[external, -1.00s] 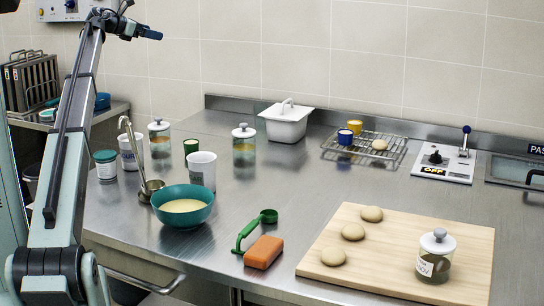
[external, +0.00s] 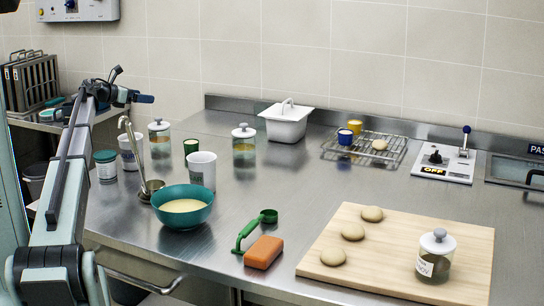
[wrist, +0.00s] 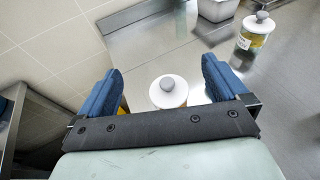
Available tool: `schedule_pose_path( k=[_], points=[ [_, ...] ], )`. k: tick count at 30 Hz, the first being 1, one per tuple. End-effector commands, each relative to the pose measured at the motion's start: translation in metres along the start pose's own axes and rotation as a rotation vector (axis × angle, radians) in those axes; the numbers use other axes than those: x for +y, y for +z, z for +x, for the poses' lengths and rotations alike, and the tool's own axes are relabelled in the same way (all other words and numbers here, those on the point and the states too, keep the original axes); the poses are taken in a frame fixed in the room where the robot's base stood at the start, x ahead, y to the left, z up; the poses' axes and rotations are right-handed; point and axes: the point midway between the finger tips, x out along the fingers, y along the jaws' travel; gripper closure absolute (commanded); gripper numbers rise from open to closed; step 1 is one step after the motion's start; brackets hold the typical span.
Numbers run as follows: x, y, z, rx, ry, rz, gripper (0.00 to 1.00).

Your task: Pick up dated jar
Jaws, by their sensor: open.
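A glass jar (external: 435,258) with a white lid, grey knob and a label reading "NOV" stands upright on the right of the cutting board. Two similar lidded jars stand at the back left: one jar (external: 159,138) near the wall and another jar (external: 244,146) to its right. My gripper (external: 143,98) is raised at the left, above and apart from these jars, far from the labelled one. In the wrist view my gripper (wrist: 160,70) is open and empty, with a white-lidded jar (wrist: 168,93) seen between its blue fingers. Another jar (wrist: 252,34) is at upper right.
A teal bowl (external: 183,207), white mug (external: 202,170), ladle (external: 150,186), green-lidded tub (external: 106,165) and green tumbler (external: 191,147) crowd the left. Dough balls share the cutting board (external: 390,240). An orange block (external: 263,252) lies at the front. The counter's middle is clear.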

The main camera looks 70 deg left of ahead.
Motion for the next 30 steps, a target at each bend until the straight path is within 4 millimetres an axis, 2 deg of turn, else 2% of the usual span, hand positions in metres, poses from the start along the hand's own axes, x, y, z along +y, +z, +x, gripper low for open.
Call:
schedule_pose_path(
  k=[1,8,21,30],
  points=[
    [0.0,-0.01,0.003,0.001,0.0,-0.002,0.0],
    [0.0,-0.032,0.01,0.0,0.0,-0.001,0.0],
    [0.0,-0.098,0.03,0.0,0.0,-0.001,0.0],
    [0.0,-0.099,0.045,0.0,0.0,0.001,0.0]
  ],
)
